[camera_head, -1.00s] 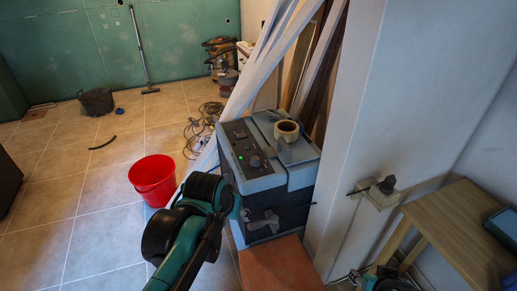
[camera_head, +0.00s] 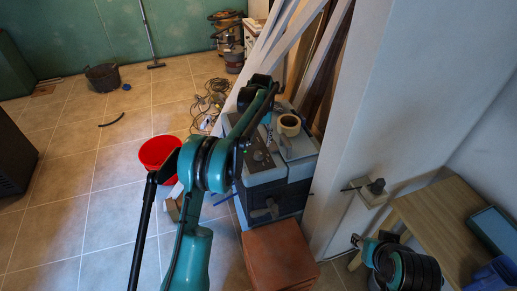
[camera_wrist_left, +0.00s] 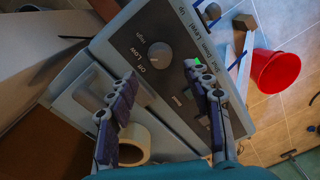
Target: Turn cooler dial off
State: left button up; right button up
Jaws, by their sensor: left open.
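The cooler (camera_head: 265,180) is a grey and dark box beside the white wall. Its control panel fills the middle of the left wrist view. The round grey dial (camera_wrist_left: 160,54) sits there beside the printed words Off, Low and High; I cannot tell its setting. My left gripper (camera_wrist_left: 160,72) is open and empty over the panel. Its two fingers are on either side of the dial in that view, with no contact visible. A green light shows by the right-hand finger. In the head view my left arm hides part of the panel and the gripper's fingers.
A tape roll (camera_head: 288,125) rests on top of the cooler. A red bucket (camera_head: 158,152) stands on the tiled floor to the left. White boards (camera_head: 275,45) lean behind the cooler. A wooden table (camera_head: 440,220) is at right. A reddish block (camera_head: 278,258) is in front.

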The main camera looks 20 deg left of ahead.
aim_at(258, 153)
pick_arm(q)
notch_tip(258, 153, down, 8)
jog(key=shift+a+r+b, duration=0.1)
jog(key=shift+b, duration=0.7)
grip_shut()
